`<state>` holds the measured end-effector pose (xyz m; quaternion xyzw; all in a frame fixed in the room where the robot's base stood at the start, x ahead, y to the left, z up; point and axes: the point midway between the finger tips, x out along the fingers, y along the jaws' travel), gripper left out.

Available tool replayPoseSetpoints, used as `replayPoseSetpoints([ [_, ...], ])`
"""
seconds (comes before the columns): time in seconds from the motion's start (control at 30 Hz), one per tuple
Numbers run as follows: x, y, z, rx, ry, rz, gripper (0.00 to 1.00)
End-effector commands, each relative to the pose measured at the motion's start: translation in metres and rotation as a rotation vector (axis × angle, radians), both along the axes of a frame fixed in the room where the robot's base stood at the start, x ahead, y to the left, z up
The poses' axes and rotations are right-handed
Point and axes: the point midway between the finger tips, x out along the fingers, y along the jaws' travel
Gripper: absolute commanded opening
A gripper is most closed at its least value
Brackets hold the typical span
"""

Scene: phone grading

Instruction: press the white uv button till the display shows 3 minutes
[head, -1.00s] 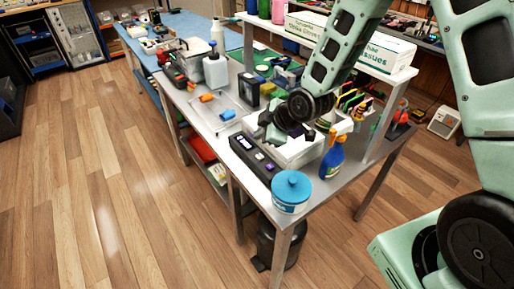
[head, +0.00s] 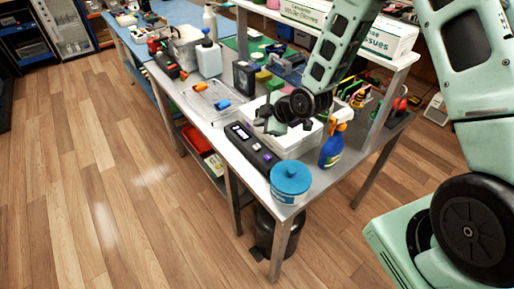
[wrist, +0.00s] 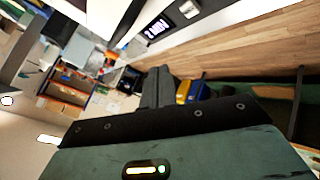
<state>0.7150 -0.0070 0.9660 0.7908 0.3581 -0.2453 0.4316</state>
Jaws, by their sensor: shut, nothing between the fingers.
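The black control unit (head: 262,163) lies along the front edge of the steel bench, with a small lit display (head: 240,132) and a pale button (head: 256,147) on top. In the wrist view the lit display (wrist: 157,27) and the white button (wrist: 188,9) show at the top edge; the digits are too small to read. My gripper (head: 272,127) is above the white box beside the unit, apart from the button. Its closed dark fingers (wrist: 158,88) are empty in the wrist view. The fingertips are partly hidden in the head view.
A blue-lidded tub (head: 290,180) stands at the near corner and a blue spray bottle (head: 332,150) to its right. The white box (head: 290,143) sits behind the unit. The floor in front is free.

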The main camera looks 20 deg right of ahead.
Motion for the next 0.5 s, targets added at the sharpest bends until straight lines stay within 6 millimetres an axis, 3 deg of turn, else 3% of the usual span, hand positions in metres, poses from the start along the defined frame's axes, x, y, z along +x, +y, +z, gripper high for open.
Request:
replayPoseSetpoints([
  [0.3, 0.0, 0.0, -0.048, 0.002, 0.001, -0.002, 0.0],
  [0.5, 0.0, 0.0, -0.07, -0.001, 0.0, 0.001, 0.0],
])
